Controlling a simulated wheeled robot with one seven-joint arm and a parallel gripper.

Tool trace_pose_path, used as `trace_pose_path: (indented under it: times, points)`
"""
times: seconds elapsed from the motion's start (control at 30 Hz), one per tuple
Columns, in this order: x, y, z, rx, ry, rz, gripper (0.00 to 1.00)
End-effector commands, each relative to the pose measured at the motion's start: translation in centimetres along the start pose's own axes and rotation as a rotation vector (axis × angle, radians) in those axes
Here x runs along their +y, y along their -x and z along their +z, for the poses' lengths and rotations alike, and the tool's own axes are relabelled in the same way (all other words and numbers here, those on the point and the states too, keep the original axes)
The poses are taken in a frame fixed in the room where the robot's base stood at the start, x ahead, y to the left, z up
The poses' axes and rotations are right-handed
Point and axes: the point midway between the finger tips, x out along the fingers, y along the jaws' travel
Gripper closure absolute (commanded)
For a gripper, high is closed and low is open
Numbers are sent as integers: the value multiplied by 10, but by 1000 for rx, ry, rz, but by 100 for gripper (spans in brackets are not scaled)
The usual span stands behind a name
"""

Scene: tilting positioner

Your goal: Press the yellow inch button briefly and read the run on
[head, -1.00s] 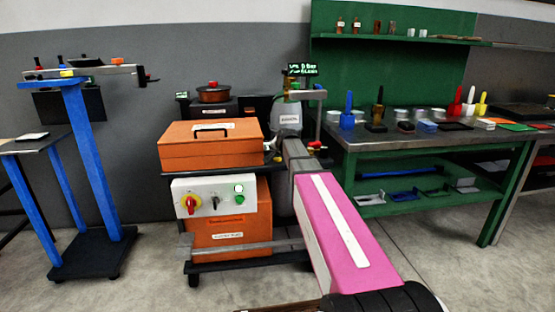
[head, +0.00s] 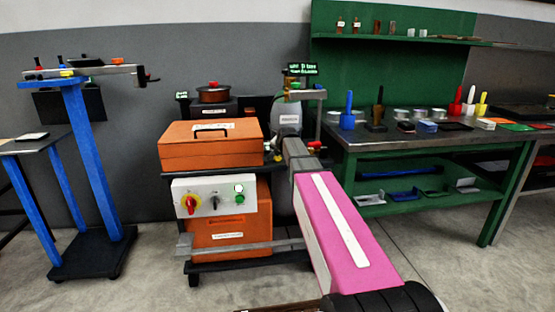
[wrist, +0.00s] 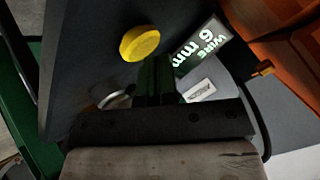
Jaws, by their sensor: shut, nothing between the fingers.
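The yellow button (wrist: 139,43), a round raised cap on a dark grey face, shows in the wrist view, just above and left of my fingertips. My gripper (wrist: 156,68) is shut with nothing in it, its dark fingers pointing towards that face. I cannot tell whether the fingertips touch the face; no contact with the button shows. A label with pale green lettering (wrist: 202,45), partly reading "6 mm", lies right of the button. In the head view my own arm hides the gripper and I cannot make out the button. A small dark display (head: 302,69) there shows green text, too small to read surely.
An orange welding case (head: 210,155) sits on a cart above a white panel (head: 222,196) with a red-and-yellow knob and green button. A green workbench (head: 430,145) with tools stands right; a blue stand (head: 92,160) stands left. Open floor lies in front.

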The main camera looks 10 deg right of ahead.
Motion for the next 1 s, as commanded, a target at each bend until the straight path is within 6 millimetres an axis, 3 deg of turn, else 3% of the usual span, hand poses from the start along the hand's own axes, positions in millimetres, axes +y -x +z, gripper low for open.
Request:
trace_pose_path:
  times: [0.67,1.0]
  points:
    - [-8,10,-8,0,0,0,100]
    - [-22,29,-22,0,0,0,100]
